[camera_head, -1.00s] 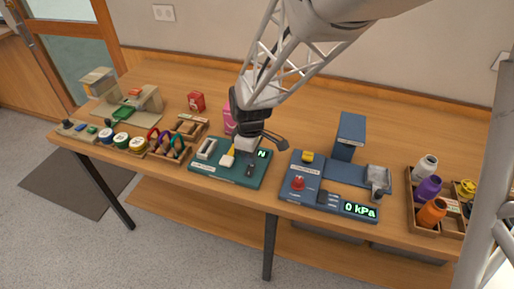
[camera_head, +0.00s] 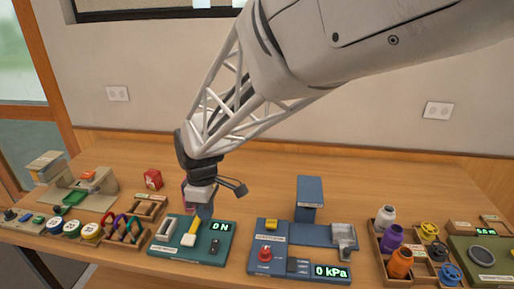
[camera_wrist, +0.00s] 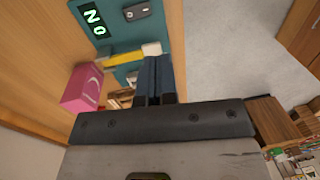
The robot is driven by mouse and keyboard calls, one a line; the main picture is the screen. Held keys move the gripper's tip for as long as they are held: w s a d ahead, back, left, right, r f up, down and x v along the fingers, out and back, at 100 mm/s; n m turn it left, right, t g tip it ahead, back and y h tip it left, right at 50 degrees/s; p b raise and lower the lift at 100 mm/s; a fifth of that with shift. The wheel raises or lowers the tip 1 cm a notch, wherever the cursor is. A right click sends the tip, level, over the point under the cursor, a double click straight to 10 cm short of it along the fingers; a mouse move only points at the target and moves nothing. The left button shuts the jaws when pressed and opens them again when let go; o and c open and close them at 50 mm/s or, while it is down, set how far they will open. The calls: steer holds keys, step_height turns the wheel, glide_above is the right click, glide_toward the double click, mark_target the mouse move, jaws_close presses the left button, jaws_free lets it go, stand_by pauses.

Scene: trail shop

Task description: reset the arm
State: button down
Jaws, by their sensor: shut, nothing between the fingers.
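My gripper (camera_head: 204,208) hangs over the back of the green test device (camera_head: 222,252), with the arm reaching in from the upper right. In the wrist view its two dark blue fingers (camera_wrist: 159,60) are together, with nothing between them. The device has a yellow bar (camera_head: 194,227) with a pale end block and a display (camera_head: 221,227) reading 0 N. In the wrist view the fingertips appear close to the pale block (camera_wrist: 151,48); I cannot tell whether they touch it.
To the right is a blue device (camera_head: 262,254) with a display (camera_head: 330,272) reading 0 kPa. Beyond it is a wooden tray of bottles (camera_head: 385,268). Carabiners (camera_head: 122,228) and tape rolls (camera_head: 90,231) stand left. A pink box (camera_wrist: 82,88) is near the gripper. The back tabletop is mostly clear.

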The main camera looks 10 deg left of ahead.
steer(key=shift+d, duration=0.1)
steer(key=s+d+r+m+t, duration=0.1)
steer(key=s+d+r+m, duration=0.2)
steer(key=d, duration=0.7)
steer(key=s+d+r+m+t, duration=0.1)
steer(key=s+d+r+m, duration=0.15)
steer(key=d+m, duration=0.55)
steer(key=s+d+r+m+t, duration=0.1)
steer(key=s+d+r+m, duration=0.15)
steer(key=d, duration=1.05)
steer(key=s+d+m, duration=0.4)
steer(key=s+d, duration=0.3)
steer(key=d, duration=0.1)
steer(key=shift+r+m+t, duration=0.25)
steer(key=shift+m+t, duration=0.1)
steer(key=shift+t, duration=0.05)
